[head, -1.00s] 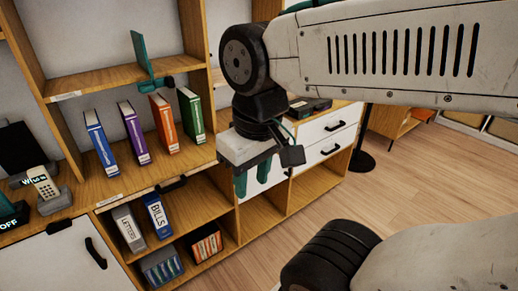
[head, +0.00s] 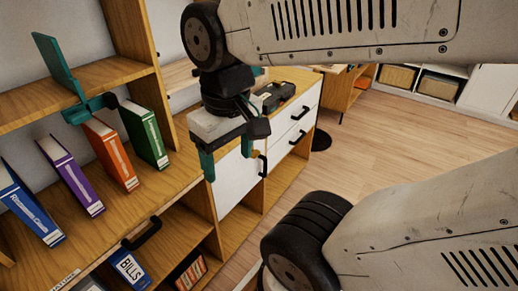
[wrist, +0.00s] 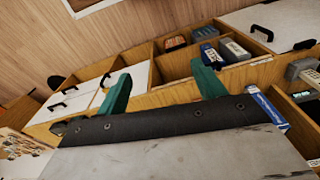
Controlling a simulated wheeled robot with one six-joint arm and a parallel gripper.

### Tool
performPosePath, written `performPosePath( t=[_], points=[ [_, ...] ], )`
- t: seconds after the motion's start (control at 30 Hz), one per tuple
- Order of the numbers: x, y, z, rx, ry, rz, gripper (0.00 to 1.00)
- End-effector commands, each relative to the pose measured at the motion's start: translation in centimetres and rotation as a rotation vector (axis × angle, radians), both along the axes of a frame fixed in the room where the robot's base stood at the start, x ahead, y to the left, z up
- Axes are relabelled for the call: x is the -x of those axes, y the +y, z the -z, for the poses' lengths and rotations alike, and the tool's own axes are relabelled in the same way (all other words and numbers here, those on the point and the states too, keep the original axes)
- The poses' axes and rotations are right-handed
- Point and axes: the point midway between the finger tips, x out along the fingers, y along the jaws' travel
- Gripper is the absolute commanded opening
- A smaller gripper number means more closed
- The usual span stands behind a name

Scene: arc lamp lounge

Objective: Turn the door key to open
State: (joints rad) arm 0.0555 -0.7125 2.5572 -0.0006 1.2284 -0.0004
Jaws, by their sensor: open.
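My gripper (head: 228,160) is open and empty, with its two green fingers pointing down in front of the low cabinet. Behind it is a white cabinet door (head: 234,192) with a black handle (head: 262,166) at its right side. A small brass-coloured spot (head: 255,153) shows on the door's upper right, beside a finger; it may be the key, but it is too small to tell. In the wrist view, the open fingers (wrist: 163,86) stand apart with nothing between them. The white door (wrist: 134,82) is partly behind the left finger there, and no key can be made out.
White drawers (head: 296,130) with black handles adjoin the door on the right. A dark case (head: 275,95) lies on the cabinet top. Several books, including a green one (head: 145,132), stand on the left shelf. The wooden floor (head: 400,140) at right is open.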

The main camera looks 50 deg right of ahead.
Motion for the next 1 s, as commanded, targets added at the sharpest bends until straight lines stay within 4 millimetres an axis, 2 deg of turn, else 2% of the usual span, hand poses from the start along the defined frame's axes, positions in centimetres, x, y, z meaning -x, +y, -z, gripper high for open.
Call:
performPosePath(
  t=[0.17, 0.47, 0.77, 1.0],
  points=[
    [-1.6, -2.3, 2.8, -0.062, 0.165, 0.163, 0.69],
    [-5.6, -5.5, 8.3, -0.358, 0.434, 0.520, 0.69],
    [-10.4, -9.7, 14.6, -0.784, 0.604, 0.931, 0.69],
    [-14.3, -15.2, 21.1, -1.182, 0.649, 1.287, 0.69]
  ],
)
